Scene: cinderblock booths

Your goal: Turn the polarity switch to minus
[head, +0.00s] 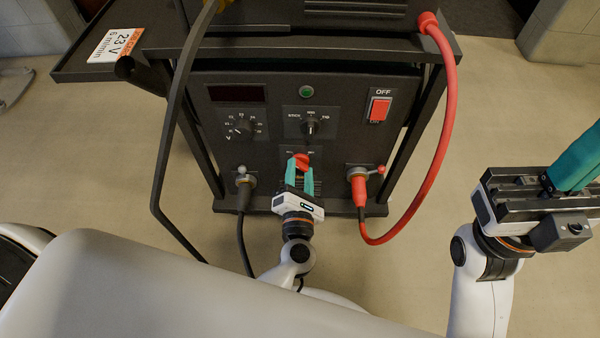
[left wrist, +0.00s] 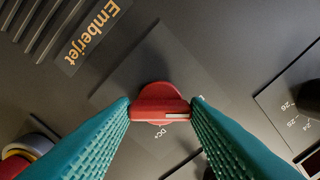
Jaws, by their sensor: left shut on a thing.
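The polarity switch (head: 301,159) is a red rotary knob low in the middle of the dark machine's front panel. It also shows in the left wrist view (left wrist: 160,103), where a pale line marks its grip bar and the letters "DC+" show just below it. My left gripper (head: 301,176) is in front of the panel with its teal fingers on both sides of the bar, shut on it. The other markings around the knob are hidden or too small to read. My right gripper (head: 570,180) is at the right, away from the machine; its teal fingers run out at the picture's edge.
A red cable (head: 448,110) loops to the right socket, and a black cable (head: 243,230) hangs from the left socket. A red power switch (head: 379,108), a mode knob (head: 310,128) and a voltage dial (head: 241,129) are above. A shelf overhangs the panel. Open floor lies right.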

